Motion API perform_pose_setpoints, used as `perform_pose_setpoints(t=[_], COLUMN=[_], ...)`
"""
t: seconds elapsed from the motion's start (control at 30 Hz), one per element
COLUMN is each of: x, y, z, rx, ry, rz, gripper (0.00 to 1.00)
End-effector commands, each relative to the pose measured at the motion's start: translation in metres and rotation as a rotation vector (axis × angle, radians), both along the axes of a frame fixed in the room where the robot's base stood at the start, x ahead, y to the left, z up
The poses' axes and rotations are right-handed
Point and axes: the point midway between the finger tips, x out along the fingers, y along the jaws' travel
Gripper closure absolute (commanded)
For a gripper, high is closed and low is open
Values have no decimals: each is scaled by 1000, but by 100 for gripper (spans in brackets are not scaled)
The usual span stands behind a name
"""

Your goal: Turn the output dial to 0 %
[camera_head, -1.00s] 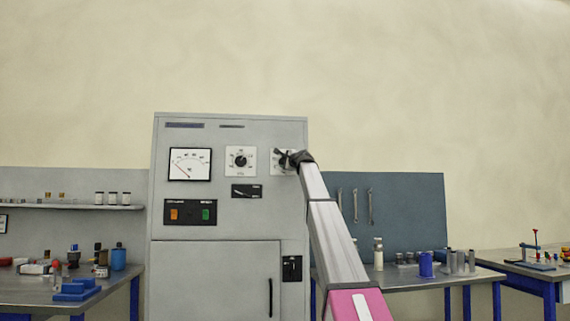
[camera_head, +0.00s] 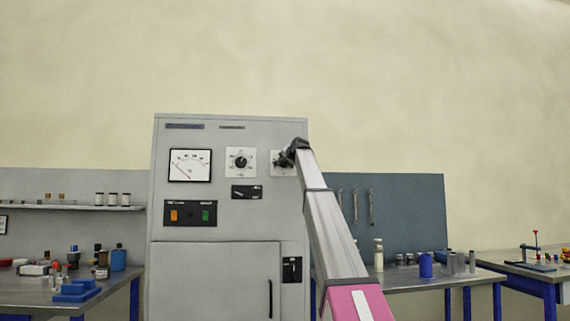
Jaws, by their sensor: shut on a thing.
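A tall grey cabinet (camera_head: 222,223) carries two dials on white plates. The left dial (camera_head: 241,160) has a black knob and is in clear view. The right dial's plate (camera_head: 277,158) is partly covered by my gripper (camera_head: 286,158). My gripper is at the knob of that right dial and shut on it. The knob itself and its scale marks are mostly hidden, so its setting cannot be read. I cannot tell from the labels which dial is the output dial. A gauge (camera_head: 190,165) at upper left has its red needle toward the low, left part of the scale.
Below the dials are a small black switch plate (camera_head: 247,192), a panel with orange and green buttons (camera_head: 190,213) and a cabinet door with a handle (camera_head: 270,298). Cluttered benches stand left (camera_head: 40,297) and right (camera_head: 400,280). My arm crosses the cabinet's right edge.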

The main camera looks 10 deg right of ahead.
Motion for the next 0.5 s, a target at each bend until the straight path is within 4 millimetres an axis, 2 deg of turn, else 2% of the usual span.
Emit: perform_pose_setpoints(t=[0.5], x=[1], y=[3], z=[1], rx=[-493], ry=[0], rz=[0], gripper=[81])
